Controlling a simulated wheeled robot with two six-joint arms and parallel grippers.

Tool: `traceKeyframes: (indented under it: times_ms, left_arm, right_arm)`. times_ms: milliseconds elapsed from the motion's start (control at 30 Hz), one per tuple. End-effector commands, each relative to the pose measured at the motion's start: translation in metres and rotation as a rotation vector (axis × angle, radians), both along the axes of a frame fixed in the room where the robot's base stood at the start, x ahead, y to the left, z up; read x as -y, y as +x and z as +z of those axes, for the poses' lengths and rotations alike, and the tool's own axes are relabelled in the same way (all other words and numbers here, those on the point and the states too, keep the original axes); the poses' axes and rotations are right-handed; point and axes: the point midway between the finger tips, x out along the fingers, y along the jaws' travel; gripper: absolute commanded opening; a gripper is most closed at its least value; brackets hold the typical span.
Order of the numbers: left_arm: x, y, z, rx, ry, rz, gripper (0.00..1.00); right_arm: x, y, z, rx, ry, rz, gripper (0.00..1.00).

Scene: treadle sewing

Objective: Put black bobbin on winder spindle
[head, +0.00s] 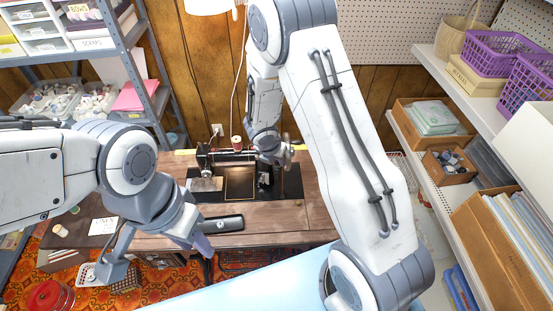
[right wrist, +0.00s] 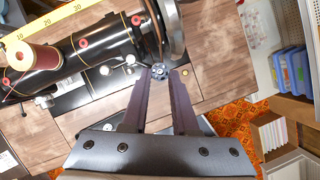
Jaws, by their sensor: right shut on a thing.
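My right gripper (right wrist: 160,74) is shut on the black bobbin (right wrist: 158,71), a small dark disc with pale holes, held between the fingertips. It is beside the handwheel (right wrist: 170,30) of the black sewing machine (right wrist: 102,45). Small shiny metal parts (right wrist: 129,69) lie just left of the bobbin; I cannot tell which is the winder spindle, or whether the bobbin touches it. In the head view my right gripper (head: 287,154) is at the machine's right end, and the bobbin is not discernible. My left gripper (head: 199,244) hangs at the table's front left; its finger opening is unclear.
A red thread spool (right wrist: 32,57) stands on the machine, with a yellow measuring tape (right wrist: 40,24) behind. A dark oblong object (head: 220,222) lies on the wooden table (head: 285,215). Loaded shelves stand left and right. The table's front right is clear.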

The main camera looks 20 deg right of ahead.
Motion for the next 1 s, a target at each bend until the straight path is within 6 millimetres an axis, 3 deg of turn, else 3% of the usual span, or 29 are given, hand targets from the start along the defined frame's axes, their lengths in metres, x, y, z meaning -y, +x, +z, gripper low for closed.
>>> traceKeyframes:
  times_ms: [33, 100, 133, 433, 533, 1000]
  left_arm:
    - [0.000, 0.000, 0.000, 0.000, 0.000, 0.000, 0.38]
    - [0.000, 0.000, 0.000, 0.000, 0.000, 0.000, 0.38]
    - [0.000, 0.000, 0.000, 0.000, 0.000, 0.000, 0.38]
    - [0.000, 0.000, 0.000, 0.000, 0.000, 0.003, 0.38]
    - [0.000, 0.000, 0.003, 0.000, 0.000, 0.003, 0.38]
    - [0.000, 0.000, 0.030, 0.000, 0.000, 0.000, 0.38]
  right_arm:
    - [0.000, 0.000, 0.000, 0.000, 0.000, 0.000, 0.31]
    - [0.000, 0.000, 0.000, 0.000, 0.000, 0.000, 0.58]
    - [0.000, 0.000, 0.000, 0.000, 0.000, 0.000, 0.62]
    - [0.000, 0.000, 0.000, 0.000, 0.000, 0.000, 0.62]
    - [-0.002, -0.001, 0.008, 0.001, 0.000, 0.000, 0.62]
    - [-0.024, -0.025, 0.086, 0.002, 0.000, -0.001, 0.62]
